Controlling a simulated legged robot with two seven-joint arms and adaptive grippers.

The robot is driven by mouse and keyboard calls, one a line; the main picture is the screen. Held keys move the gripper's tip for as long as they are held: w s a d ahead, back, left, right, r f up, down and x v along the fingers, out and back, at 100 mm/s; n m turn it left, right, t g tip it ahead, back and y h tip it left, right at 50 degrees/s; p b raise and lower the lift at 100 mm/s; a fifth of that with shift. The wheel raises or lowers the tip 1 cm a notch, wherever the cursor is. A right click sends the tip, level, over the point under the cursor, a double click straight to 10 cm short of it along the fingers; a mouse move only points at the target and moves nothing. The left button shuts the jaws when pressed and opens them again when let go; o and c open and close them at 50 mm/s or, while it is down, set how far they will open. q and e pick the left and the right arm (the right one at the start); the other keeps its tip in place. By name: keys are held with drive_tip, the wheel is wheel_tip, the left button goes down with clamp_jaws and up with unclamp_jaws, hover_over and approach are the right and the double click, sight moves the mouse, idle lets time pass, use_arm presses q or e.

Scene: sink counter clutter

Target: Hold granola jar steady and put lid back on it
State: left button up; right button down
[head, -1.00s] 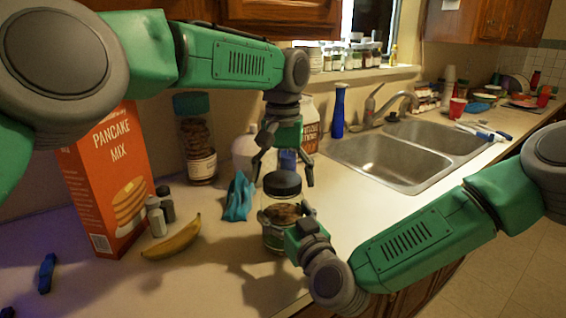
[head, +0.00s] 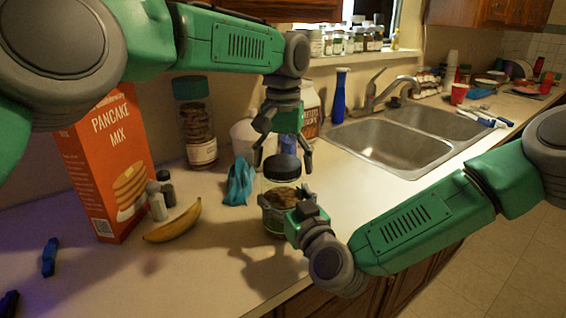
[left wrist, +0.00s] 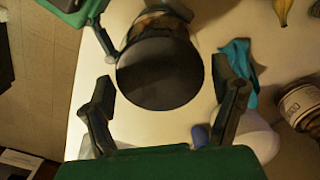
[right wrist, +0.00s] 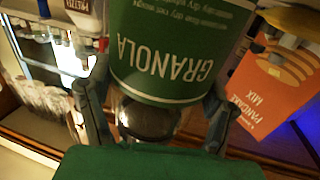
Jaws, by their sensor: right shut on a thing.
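The clear granola jar (head: 279,198) stands upright near the counter's front edge. Its green GRANOLA label (right wrist: 170,62) shows upside down in the right wrist view. The dark lid (head: 283,167) is at the jar's top and also shows from above in the left wrist view (left wrist: 160,74); I cannot tell whether it is fully seated. My right gripper (head: 285,207) is shut on the jar from the front right. My left gripper (head: 283,163) points down over the lid, its fingers open on either side of it, with a visible gap in the left wrist view (left wrist: 165,85).
A blue cloth (head: 238,182), a banana (head: 173,222) and small shakers (head: 160,198) lie left of the jar. The pancake mix box (head: 108,165) and a tall cookie jar (head: 195,125) stand farther left. The sink (head: 385,147) is behind right.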

use_arm(q)
drive_tip(key=r, duration=0.7)
drive_tip(key=shift+w+d+r, duration=0.15)
drive_tip(key=shift+w+r, duration=0.05)
drive_tip(key=shift+r, duration=0.05)
use_arm(e)
unclamp_jaws()
drive_tip(key=v, duration=1.2)
drive_tip(key=shift+f, duration=0.1)
